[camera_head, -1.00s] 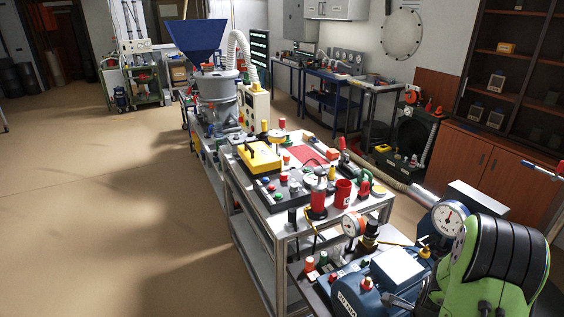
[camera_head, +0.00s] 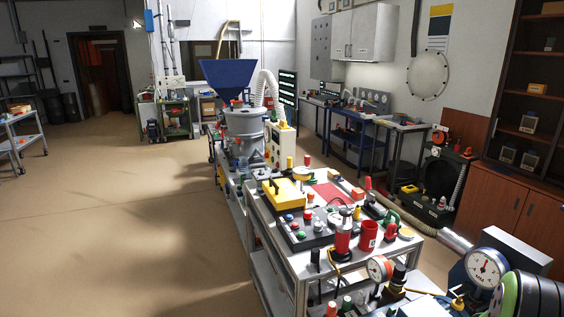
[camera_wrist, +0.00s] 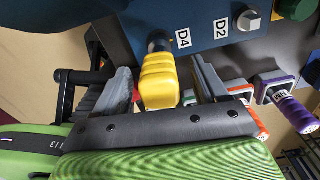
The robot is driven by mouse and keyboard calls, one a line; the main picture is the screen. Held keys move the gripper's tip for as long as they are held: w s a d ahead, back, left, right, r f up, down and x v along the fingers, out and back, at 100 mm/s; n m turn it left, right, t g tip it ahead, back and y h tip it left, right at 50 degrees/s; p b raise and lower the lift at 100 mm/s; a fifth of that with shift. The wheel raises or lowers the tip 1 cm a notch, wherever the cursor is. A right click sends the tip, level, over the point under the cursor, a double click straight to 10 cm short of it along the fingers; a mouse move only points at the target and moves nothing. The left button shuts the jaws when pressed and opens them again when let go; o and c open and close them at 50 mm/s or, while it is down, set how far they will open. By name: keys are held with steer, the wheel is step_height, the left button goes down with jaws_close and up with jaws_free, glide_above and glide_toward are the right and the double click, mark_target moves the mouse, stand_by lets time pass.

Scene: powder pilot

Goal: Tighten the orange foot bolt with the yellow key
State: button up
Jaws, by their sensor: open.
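In the wrist view, a yellow handle (camera_wrist: 159,80), seemingly the yellow key, hangs from a dark round fitting on a blue panel (camera_wrist: 205,30) marked D4 and D2. My gripper (camera_wrist: 163,66) is open, with one grey finger on each side of the handle. A gap shows on both sides; the handle's lower end reaches to the dark palm. An orange-framed piece (camera_wrist: 240,88) with an orange grip is to the right, partly hidden by my gripper. I cannot tell whether it belongs to the orange foot bolt. My gripper is not visible in the head view.
A purple handle (camera_wrist: 298,113) stands right of the orange piece. A grey knob (camera_wrist: 248,20) is on the panel. In the head view, a crowded workbench (camera_head: 262,205) and gauges such as the large dial (camera_head: 484,268) are close by. The floor (camera_head: 110,230) at left is clear.

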step_height(320, 180, up, 16)
steer(key=p, duration=0.2)
steer(key=s+a+r+n+t, duration=0.35)
steer(key=a+r+n, duration=0.65)
steer(key=a+n, duration=0.6)
steer(key=s+a+r+n+t, duration=0.2)
steer(key=s+a+n, duration=0.2)
steer(key=n, duration=1.3)
steer(key=s, duration=0.3)
steer(key=shift+s, duration=0.3)
